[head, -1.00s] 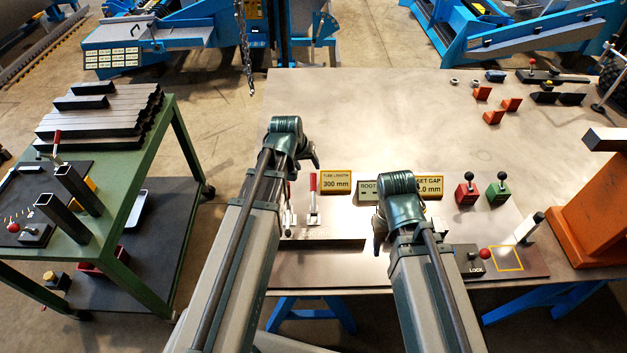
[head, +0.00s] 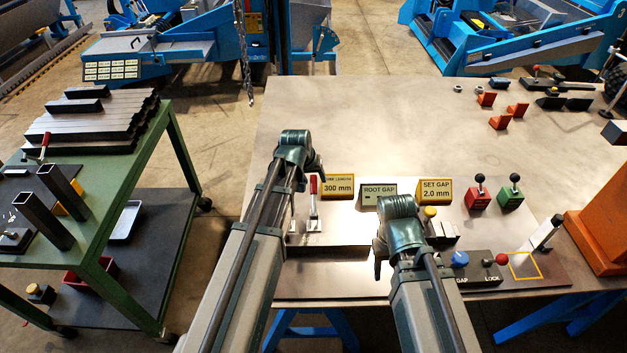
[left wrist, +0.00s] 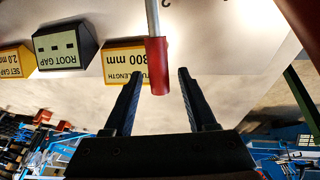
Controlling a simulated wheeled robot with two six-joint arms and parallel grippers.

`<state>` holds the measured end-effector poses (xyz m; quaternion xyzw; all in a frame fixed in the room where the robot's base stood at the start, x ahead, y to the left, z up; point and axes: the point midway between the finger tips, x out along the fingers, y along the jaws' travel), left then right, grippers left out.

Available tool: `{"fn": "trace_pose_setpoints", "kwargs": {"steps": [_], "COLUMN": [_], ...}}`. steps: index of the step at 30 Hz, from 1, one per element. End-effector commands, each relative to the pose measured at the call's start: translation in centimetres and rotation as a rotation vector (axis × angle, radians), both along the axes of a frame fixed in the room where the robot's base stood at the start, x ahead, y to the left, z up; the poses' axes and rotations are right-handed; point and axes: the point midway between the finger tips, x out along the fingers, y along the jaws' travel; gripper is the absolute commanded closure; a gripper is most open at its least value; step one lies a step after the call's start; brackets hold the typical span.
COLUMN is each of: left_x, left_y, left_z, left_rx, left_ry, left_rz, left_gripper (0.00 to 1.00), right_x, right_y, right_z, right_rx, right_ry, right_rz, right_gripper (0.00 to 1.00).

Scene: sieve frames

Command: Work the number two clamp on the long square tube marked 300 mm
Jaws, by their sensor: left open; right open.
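A clamp with an upright red handle (head: 313,185) stands on the bench fixture, in front of the yellow sign (head: 338,187) reading 300 mm. In the left wrist view, the red handle (left wrist: 156,66) lies between the two open fingers of my left gripper (left wrist: 157,76), with gaps on both sides.
Signs for root gap (head: 379,193) and set gap (head: 436,190) stand behind the fixture. Red and green lever blocks stand to the right, near an orange stand (head: 597,228). A green cart (head: 120,235) at left carries dark square tubes (head: 90,127). The back bench is mostly clear.

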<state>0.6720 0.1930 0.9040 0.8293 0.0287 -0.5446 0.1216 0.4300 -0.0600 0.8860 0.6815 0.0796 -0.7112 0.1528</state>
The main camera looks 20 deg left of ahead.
Motion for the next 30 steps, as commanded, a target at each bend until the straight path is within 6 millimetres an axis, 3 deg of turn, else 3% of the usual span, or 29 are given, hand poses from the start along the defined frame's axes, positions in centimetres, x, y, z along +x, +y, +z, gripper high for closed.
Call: {"fn": "trace_pose_setpoints", "kwargs": {"steps": [1, 10, 30], "left_x": [-0.01, -0.02, -0.03], "left_y": [-0.01, 0.00, 0.00], "left_z": [0.02, 0.01, 0.01], "left_rx": [0.000, 0.000, 0.000], "left_ry": [0.000, 0.000, 0.000], "left_rz": [0.000, 0.000, 0.000], "left_gripper": [0.45, 0.99, 1.00], "right_x": [0.00, 0.00, 0.00], "right_y": [0.00, 0.00, 0.00], "right_z": [0.02, 0.02, 0.01], "right_rx": [0.000, 0.000, 0.000], "right_ry": [0.000, 0.000, 0.000], "right_rz": [0.000, 0.000, 0.000], "right_gripper": [0.50, 0.50, 0.50]}}
